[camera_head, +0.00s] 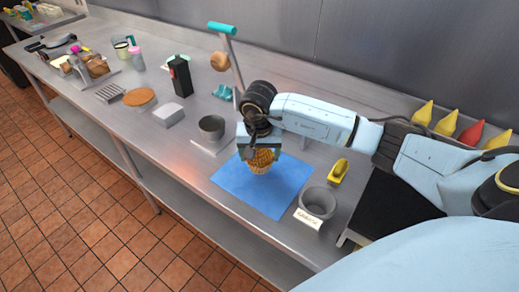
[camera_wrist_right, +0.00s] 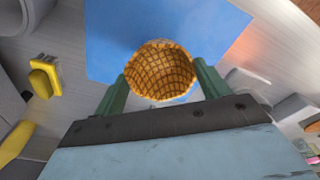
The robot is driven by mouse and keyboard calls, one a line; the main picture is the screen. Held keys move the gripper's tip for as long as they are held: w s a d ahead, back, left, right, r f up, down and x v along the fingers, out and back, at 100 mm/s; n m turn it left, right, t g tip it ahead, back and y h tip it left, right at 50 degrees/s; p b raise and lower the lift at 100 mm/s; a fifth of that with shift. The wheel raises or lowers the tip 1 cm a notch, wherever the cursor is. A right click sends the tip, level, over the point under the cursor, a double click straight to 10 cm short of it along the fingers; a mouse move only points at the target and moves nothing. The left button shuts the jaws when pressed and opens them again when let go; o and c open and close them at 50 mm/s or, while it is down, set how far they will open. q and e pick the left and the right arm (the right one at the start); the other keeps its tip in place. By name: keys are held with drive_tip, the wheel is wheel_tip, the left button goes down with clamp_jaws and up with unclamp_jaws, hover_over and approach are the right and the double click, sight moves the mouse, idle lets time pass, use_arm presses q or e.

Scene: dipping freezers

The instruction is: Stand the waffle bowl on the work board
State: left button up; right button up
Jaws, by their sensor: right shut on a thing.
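The waffle bowl (camera_head: 261,161) is a brown, grid-patterned cup over the blue work board (camera_head: 232,183) on the steel counter. My right gripper (camera_head: 261,152) is shut on the bowl. My left gripper is not in view.
A grey pot with a label (camera_head: 317,203) stands right of the board, with a yellow object (camera_head: 338,171) behind it. A dark cup (camera_head: 211,127) stands on a plate to the left. Yellow and red bottles (camera_head: 471,133) stand at the back right. The board's front part is bare.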

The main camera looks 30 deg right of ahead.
sight(260, 164)
drive_tip(key=shift+f+b, duration=1.15)
drive_tip(key=shift+f, duration=0.6)
drive_tip(key=shift+f+b, duration=0.4)
drive_tip(key=o, duration=0.8)
drive_tip(key=shift+o, duration=0.2)
drive_tip(key=shift+r+p, duration=0.75)
drive_tip(key=shift+r, duration=0.75)
drive_tip(key=shift+r+p, duration=1.05)
drive_tip(key=shift+r, duration=0.95)
